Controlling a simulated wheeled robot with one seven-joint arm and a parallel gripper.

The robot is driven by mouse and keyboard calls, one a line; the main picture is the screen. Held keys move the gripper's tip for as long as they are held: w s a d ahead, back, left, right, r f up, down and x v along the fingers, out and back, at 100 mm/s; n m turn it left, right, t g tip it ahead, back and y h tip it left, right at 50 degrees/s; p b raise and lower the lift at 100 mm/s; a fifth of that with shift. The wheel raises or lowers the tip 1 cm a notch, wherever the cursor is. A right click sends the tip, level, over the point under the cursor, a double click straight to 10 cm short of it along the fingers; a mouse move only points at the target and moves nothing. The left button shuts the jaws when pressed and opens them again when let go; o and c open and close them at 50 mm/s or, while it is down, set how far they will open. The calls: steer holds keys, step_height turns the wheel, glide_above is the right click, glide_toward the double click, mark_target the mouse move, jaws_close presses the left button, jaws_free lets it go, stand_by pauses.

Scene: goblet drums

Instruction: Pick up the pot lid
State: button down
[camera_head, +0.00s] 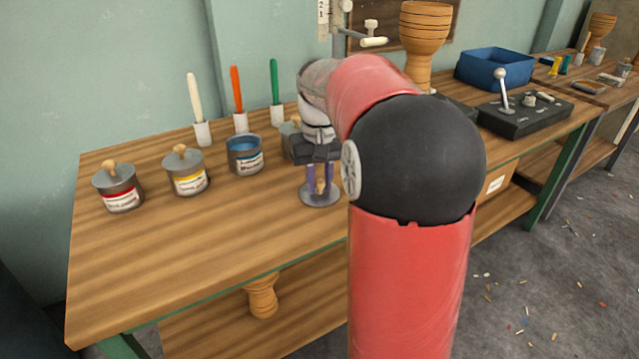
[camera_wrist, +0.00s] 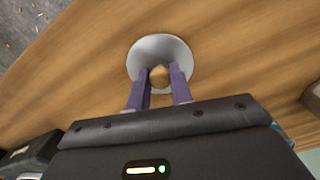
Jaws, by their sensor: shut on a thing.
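The pot lid (camera_head: 320,201) is a round grey disc with a wooden knob, below my gripper at the front of the workbench. My gripper (camera_head: 320,187) points down with its purple fingers on either side of the knob, shut on it. In the wrist view the lid (camera_wrist: 158,48) lies flat under the fingertips (camera_wrist: 160,77), with the knob between them. I cannot tell whether the lid touches the bench top. An open pot with blue paint (camera_head: 245,156) stands to the left of the lid, without a lid.
Lidded pots with a red label (camera_head: 119,190) and a yellow label (camera_head: 186,174) stand at the left. Another pot (camera_head: 290,141) is partly hidden behind my gripper. Brushes stand behind. A control box (camera_head: 525,115) and blue bin (camera_head: 494,68) are right. Bench front left is clear.

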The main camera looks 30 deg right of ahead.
mark_target(319, 181)
step_height(319, 181, up, 20)
steer(key=p, duration=0.3)
steer(key=shift+p, duration=0.3)
steer(key=shift+f, duration=0.1)
